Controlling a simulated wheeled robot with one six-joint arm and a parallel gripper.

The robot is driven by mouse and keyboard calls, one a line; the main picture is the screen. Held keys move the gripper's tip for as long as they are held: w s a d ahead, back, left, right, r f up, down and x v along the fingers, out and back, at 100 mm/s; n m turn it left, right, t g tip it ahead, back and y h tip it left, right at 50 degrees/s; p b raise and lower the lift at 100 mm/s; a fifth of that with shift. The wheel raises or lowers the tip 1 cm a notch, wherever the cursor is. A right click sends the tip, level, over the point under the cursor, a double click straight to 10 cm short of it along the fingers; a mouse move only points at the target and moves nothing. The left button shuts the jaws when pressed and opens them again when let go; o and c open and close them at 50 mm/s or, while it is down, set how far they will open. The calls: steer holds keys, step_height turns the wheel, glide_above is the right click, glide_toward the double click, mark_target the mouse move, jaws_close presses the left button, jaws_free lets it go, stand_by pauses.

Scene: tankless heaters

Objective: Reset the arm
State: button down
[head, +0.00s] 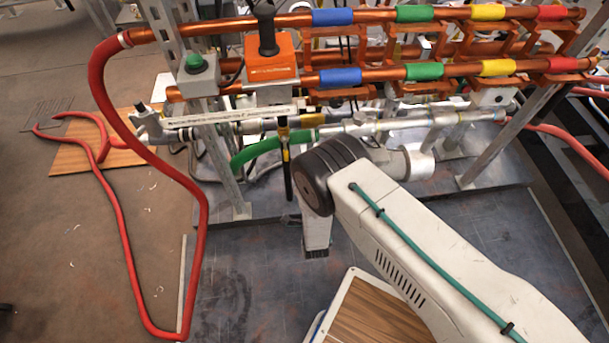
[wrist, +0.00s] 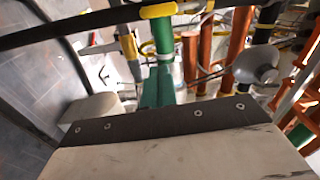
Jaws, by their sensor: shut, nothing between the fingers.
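My arm enters the head view from the lower right and is bent at a black joint, in front of the pipe rack (head: 372,75). In the wrist view my gripper (wrist: 160,122) fills the bottom as a pale body with a dark bolted front edge. It is shut and holds nothing; its separate fingers are hard to make out. Beyond it the wrist view shows the rack's green pipe section (wrist: 163,60), orange-brown pipes (wrist: 236,45) and a round grey part (wrist: 256,64), seen at a tilt. I cannot tell the gap between gripper and pipes.
Copper pipes carry blue (head: 340,77), green, yellow and red bands. An orange box with a black knob (head: 270,62) and a green button (head: 194,62) sit at the rack's left. A red hose (head: 120,215) loops over the floor. A wood-topped surface (head: 375,312) is at the bottom.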

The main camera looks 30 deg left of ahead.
steer(key=shift+s+d, duration=0.2)
steer(key=shift+s, duration=0.1)
stand_by(0.4)
